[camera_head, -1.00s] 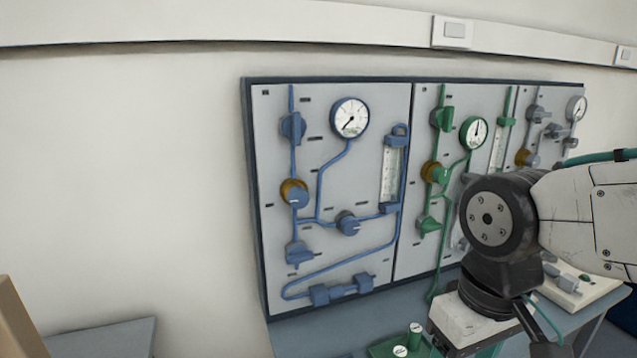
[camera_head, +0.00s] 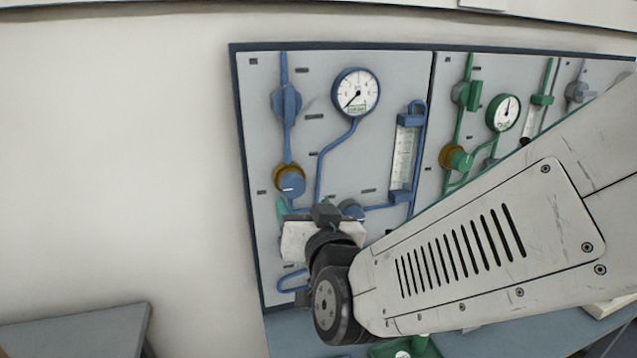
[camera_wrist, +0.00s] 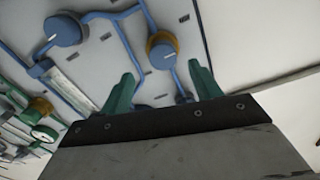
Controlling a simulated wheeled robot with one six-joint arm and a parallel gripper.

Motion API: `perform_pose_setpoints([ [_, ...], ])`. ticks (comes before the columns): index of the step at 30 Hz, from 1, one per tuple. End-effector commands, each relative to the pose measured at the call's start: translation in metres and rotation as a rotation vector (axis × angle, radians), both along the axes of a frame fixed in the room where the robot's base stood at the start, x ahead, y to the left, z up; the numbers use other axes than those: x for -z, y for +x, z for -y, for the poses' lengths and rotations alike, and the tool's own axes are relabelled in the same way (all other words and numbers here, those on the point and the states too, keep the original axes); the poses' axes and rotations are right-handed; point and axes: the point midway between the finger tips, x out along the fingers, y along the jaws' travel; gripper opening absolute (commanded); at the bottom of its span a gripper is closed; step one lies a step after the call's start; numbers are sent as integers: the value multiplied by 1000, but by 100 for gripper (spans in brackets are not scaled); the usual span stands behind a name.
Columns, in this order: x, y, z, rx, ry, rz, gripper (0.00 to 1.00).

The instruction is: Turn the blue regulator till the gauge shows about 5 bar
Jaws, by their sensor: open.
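The blue regulator (camera_head: 290,182) is a round blue knob with a white mark and a brass-coloured collar, on the left panel. Its gauge (camera_head: 355,92) is above and to its right; the needle points to the lower left, near the low end of the scale. My gripper shows in the wrist view (camera_wrist: 162,68) with two teal fingers apart and nothing between them. There the regulator (camera_wrist: 161,54) appears in the gap just past the fingertips; I cannot tell the remaining distance. In the head view my gripper is just below the regulator, and one finger is mostly hidden.
A blue valve (camera_head: 287,102) is above the regulator. Another blue knob (camera_wrist: 62,30) lies close by, partly behind my gripper in the head view. A flowmeter (camera_head: 403,155) stands right of the gauge. Green-piped fittings are on the adjoining panel. The wall at left is clear.

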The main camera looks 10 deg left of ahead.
Motion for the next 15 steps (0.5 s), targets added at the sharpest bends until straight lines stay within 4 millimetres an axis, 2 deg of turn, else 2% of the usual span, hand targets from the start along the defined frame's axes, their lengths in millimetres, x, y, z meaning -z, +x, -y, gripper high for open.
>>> perform_pose_setpoints([
  [5, -6, 9, -7, 6, 12, 31, 63],
  [15, -6, 53, -36, 4, 10, 28, 63],
])
